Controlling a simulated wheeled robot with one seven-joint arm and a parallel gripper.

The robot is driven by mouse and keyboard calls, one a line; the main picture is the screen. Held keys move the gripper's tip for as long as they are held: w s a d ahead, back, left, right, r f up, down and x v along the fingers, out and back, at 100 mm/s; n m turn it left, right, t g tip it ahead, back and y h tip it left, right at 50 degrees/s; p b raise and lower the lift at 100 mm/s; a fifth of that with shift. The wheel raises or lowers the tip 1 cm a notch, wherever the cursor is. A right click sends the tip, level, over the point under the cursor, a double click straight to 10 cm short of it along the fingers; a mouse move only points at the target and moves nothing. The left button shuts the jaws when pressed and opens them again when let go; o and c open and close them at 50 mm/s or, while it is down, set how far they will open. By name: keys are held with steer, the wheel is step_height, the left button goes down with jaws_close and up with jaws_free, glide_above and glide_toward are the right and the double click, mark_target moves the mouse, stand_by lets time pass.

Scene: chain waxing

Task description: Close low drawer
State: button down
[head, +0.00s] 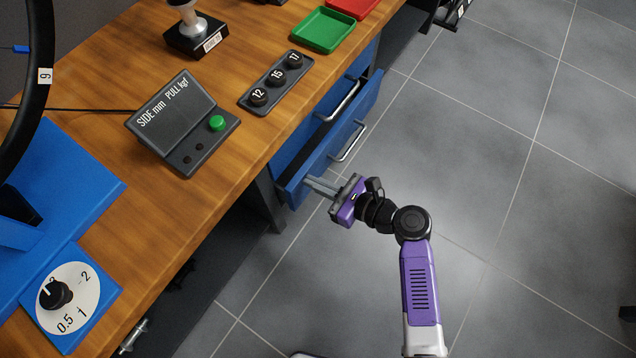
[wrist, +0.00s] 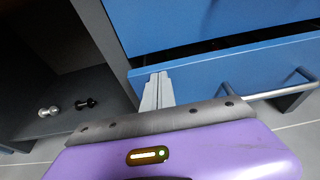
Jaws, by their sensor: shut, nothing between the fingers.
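The low drawer (head: 364,114) is a blue drawer under the workbench with a silver bar handle (head: 347,142), and it stands pulled out a little from the cabinet. In the wrist view its blue front (wrist: 222,75) shows below the upper drawer, with a dark gap along its top edge and its handle (wrist: 270,92) at the right. My gripper (head: 312,187) is shut and empty. Its fingertips are at the near end of the low drawer's front, left of the handle. In the wrist view the fingers (wrist: 156,88) overlap the drawer's left end; I cannot tell whether they touch it.
The upper drawer (wrist: 190,22) is directly above. An open dark shelf space (wrist: 50,85) lies left of the drawers.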

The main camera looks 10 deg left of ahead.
mark_target(298, 173)
steer(key=shift+w+a+p, duration=0.3)
steer(key=shift+a, duration=0.5)
steer(key=shift+w+a+p, duration=0.3)
steer(key=shift+a, duration=0.5)
steer(key=shift+w+a+p, duration=0.3)
steer(key=shift+a, duration=0.5)
steer(key=shift+a+r, duration=0.1)
